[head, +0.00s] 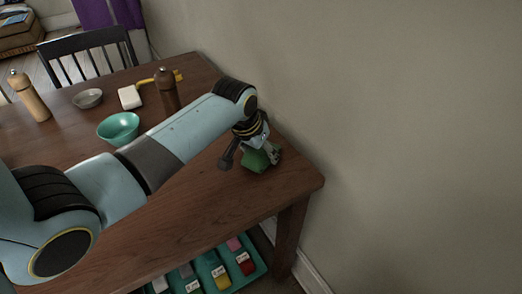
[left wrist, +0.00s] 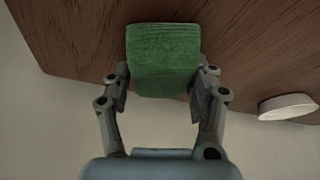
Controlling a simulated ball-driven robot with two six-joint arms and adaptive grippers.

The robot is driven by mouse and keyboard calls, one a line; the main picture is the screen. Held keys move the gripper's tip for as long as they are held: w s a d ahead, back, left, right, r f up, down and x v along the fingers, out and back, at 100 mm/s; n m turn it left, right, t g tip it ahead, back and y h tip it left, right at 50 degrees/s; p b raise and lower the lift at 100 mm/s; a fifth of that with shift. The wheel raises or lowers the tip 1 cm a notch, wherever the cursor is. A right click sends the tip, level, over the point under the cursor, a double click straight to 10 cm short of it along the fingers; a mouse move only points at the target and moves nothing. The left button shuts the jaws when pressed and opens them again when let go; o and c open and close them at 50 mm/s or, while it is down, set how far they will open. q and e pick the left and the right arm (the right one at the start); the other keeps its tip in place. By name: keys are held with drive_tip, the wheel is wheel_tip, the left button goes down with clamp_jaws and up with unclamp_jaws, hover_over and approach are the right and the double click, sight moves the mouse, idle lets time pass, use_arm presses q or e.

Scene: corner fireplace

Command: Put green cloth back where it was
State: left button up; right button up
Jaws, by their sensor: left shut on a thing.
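The green cloth (left wrist: 164,62) is a small textured green piece held between the two fingers of my left gripper (left wrist: 160,95) in the left wrist view. In the head view the cloth (head: 258,160) shows just below my left gripper (head: 252,155), over the right end of the brown wooden table (head: 220,205). The gripper is shut on it. I cannot tell whether the cloth touches the tabletop. My right gripper is not in view.
A teal bowl (head: 118,128), a dark brown mill (head: 166,90), a white block (head: 130,97), a grey bowl (head: 88,98) and a light wooden mill (head: 30,96) stand farther left. A wall (head: 400,130) borders the table's right. A teal tray (head: 258,268) with several coloured items sits below.

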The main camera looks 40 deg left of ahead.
use_arm(q)
drive_tip(key=shift+f, duration=0.15)
drive_tip(key=o, duration=1)
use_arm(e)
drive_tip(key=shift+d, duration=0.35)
use_arm(q)
drive_tip(key=shift+r, duration=0.5)
drive_tip(key=p+v, duration=0.2)
drive_tip(key=v, duration=0.9)
drive_tip(key=shift+s+r, duration=0.15)
drive_tip(key=shift+r, duration=0.05)
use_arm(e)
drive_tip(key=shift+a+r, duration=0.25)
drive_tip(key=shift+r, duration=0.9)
use_arm(q)
drive_tip(key=shift+f, duration=0.1)
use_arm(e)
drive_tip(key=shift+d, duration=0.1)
